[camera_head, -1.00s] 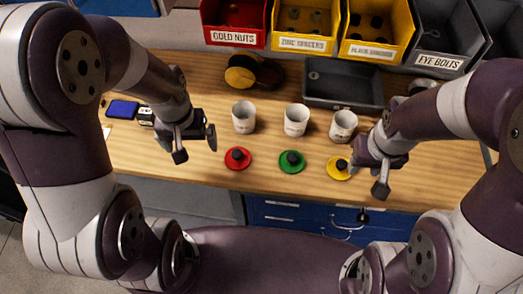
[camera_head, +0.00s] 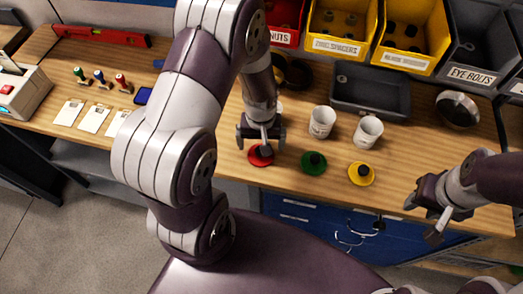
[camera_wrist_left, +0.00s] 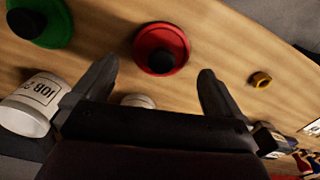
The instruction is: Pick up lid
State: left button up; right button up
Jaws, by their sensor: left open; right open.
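A red lid (camera_head: 261,155) with a black knob lies on the wooden bench, and it shows in the left wrist view (camera_wrist_left: 162,42). My left gripper (camera_head: 261,138) is open and empty, just above and behind it. In the left wrist view the lid lies ahead between the spread fingers, apart from them. A green lid (camera_head: 314,163) and a yellow lid (camera_head: 361,174) lie to its right. My right gripper (camera_head: 432,208) is open and empty near the bench's front edge, right of the yellow lid.
Two white cups (camera_head: 321,121) (camera_head: 367,132) stand behind the green and yellow lids; another is mostly hidden by my left gripper. A grey tray (camera_head: 370,107) and labelled bins (camera_head: 341,45) are at the back. A small brass ring (camera_wrist_left: 260,79) lies beside the red lid.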

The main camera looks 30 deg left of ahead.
pick_arm(q)
notch_tip(320, 180, down, 3)
jog(key=shift+s+r, duration=0.15)
jog(key=shift+f, duration=0.2)
jog(key=c, duration=0.9)
pick_arm(e)
jog(key=shift+r, duration=0.3)
pick_arm(q)
jog(key=shift+c, duration=0.2)
